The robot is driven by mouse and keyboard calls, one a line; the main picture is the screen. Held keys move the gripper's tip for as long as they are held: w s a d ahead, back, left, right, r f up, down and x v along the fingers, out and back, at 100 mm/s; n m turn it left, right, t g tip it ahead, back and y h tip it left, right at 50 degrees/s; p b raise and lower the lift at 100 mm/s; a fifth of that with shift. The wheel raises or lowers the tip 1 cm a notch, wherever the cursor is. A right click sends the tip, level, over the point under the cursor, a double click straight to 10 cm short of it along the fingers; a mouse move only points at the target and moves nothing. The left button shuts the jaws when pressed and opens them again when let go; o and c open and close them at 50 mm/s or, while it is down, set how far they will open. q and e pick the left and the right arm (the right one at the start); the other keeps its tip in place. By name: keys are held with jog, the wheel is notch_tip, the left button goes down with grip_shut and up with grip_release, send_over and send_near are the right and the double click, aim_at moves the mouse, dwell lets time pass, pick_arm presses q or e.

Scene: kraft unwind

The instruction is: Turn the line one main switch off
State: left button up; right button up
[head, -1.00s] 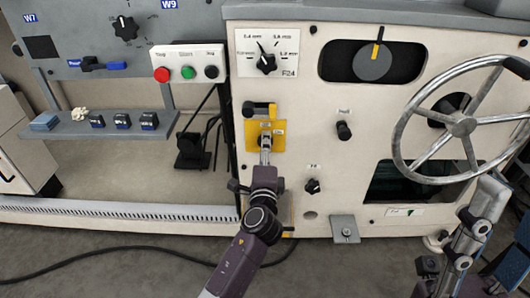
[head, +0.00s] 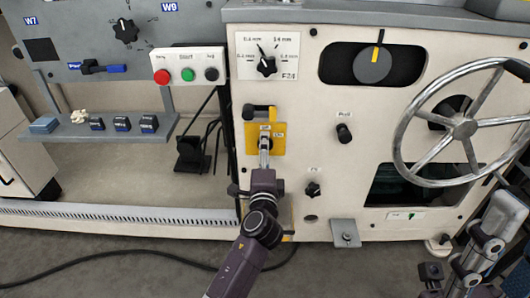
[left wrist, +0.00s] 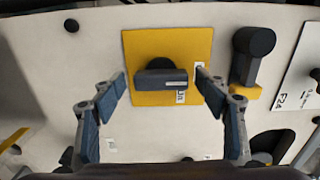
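The main switch is a dark handle (left wrist: 160,80) on a yellow plate (left wrist: 137,45), seen close in the left wrist view. One small label beside the handle reads "On". In the head view the yellow plate (head: 280,134) is on the cream machine front, its middle covered by my left gripper (head: 264,146). In the left wrist view my left gripper (left wrist: 158,90) is open, with one finger on each side of the handle and visible gaps between. My right arm's grey end (head: 480,250) is at the lower right; its fingers cannot be made out clearly.
A black lever (head: 259,111) sits just above the yellow plate, close to one finger in the wrist view. A dial panel (head: 267,55), a button box (head: 187,68), a black knob (head: 344,133) and a large handwheel (head: 464,127) surround it.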

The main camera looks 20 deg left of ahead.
pick_arm(q)
jog(key=shift+s, duration=0.1)
jog(key=v, duration=1.1)
jog(key=shift+s+d, duration=0.2)
jog(key=shift+s, duration=0.15)
jog(key=shift+r, duration=0.1)
